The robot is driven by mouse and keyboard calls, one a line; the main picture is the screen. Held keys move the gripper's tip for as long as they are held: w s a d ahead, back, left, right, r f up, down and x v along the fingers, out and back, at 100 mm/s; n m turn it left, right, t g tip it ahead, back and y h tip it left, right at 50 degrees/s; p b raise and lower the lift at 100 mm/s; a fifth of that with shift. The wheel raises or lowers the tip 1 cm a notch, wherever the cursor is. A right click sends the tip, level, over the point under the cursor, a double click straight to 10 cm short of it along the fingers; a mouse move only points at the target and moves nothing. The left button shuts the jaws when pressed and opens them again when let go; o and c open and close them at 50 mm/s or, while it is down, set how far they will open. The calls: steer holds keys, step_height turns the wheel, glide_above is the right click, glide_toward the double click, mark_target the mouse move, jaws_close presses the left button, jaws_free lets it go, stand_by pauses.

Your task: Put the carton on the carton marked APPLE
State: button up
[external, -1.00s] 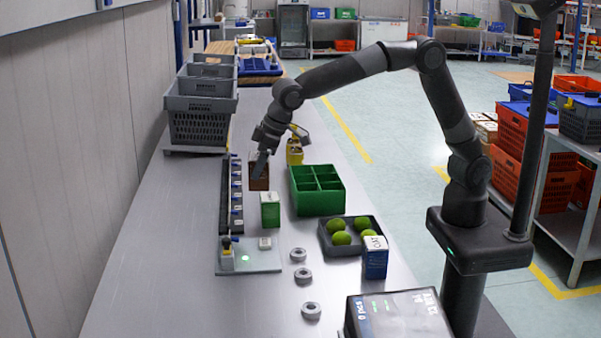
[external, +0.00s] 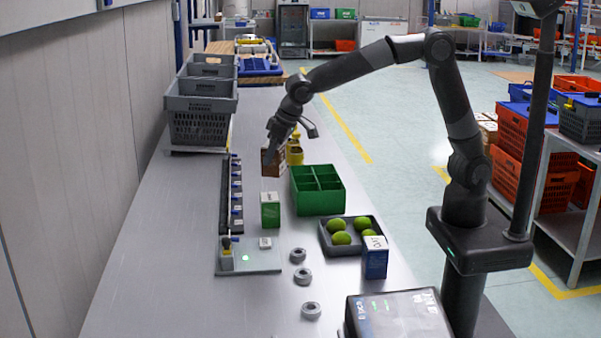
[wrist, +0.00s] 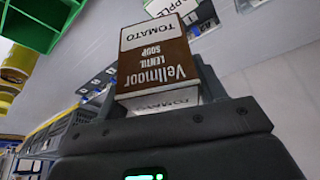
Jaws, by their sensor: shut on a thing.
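My gripper (external: 272,148) is shut on a brown and white carton (external: 272,164). The carton also fills the middle of the wrist view (wrist: 155,62), with the words TOMATO and Vellmoor lentil soup upside down between the fingers. It is held above the table, behind a green and white carton (external: 270,211) standing upright. In the wrist view, a carton marked APPLE (wrist: 263,4) shows cut off at the top edge. The green carton's lettering is too small to read in the external view, so I cannot confirm it is the same one.
A green divided box (external: 318,205) stands right of the green carton. A blue carton marked OAT (external: 375,262) stands beside a dark tray (external: 346,252) of green fruit. Yellow cans (external: 295,157) stand near my gripper. A black rail (external: 231,200) lies left. Grey rings lie in front.

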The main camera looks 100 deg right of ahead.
mark_target(269, 175)
steer(key=a+f, duration=0.1)
steer(key=w+a+f, duration=0.1)
steer(key=shift+w+a, duration=0.3)
steer(key=shift+a, duration=0.05)
steer(key=shift+f, duration=1.95)
steer(key=o, duration=1.2)
steer(key=shift+f, duration=0.15)
steer(key=shift+c, duration=0.2)
